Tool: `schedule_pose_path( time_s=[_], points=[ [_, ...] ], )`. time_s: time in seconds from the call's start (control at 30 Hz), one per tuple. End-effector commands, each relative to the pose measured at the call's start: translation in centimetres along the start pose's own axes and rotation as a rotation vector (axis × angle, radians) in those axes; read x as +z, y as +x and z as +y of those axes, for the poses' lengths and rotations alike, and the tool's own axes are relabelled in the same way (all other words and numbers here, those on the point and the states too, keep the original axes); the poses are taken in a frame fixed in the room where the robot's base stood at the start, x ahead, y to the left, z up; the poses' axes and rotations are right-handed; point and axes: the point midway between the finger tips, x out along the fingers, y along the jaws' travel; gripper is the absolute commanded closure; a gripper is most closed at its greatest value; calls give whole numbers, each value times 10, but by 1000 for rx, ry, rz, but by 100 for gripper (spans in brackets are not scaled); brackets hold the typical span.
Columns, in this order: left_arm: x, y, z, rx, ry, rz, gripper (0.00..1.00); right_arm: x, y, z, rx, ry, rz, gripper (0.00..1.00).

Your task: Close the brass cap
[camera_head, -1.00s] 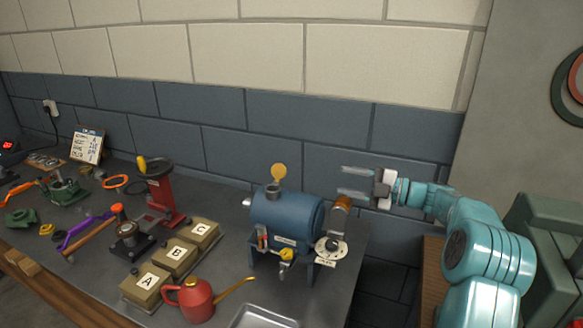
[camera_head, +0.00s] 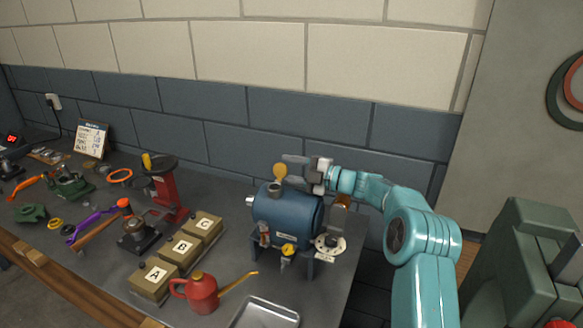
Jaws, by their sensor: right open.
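The brass cap (camera_head: 280,171) is a round yellow disc standing upright, open, above the filler neck (camera_head: 274,188) on top of the blue tank (camera_head: 288,216). My right gripper (camera_head: 284,169) comes in from the right, above the tank. Its fingers are apart, one on the far side at cap height and one lower, and they look close to the cap's right edge. I cannot tell whether they touch it. Nothing shows between the fingers. My left gripper is not in view.
A red oil can (camera_head: 201,292) with a yellow spout and a metal tray (camera_head: 265,314) stand in front of the tank. Boxes marked A, B and C (camera_head: 205,228) are to the left. A red stand (camera_head: 166,190) is behind them. The wall is close behind.

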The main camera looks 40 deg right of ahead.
Motion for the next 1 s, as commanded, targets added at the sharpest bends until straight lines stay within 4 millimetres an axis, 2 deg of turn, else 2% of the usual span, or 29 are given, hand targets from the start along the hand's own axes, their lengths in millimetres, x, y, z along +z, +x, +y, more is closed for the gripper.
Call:
schedule_pose_path(
  time_s=[0.13,0.17,0.2,0.3,0.67,1.0],
  points=[
    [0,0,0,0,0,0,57,0,0,0,0,0,0,53],
    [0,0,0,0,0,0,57,0,0,0,0,0,0,60],
    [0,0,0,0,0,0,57,0,0,0,0,0,0,73],
    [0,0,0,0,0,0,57,0,0,0,-1,0,0,100],
    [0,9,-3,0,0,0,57,-1,0,-2,-1,-39,2,100],
    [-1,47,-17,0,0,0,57,-8,0,-3,-1,-267,4,100]
  ],
)
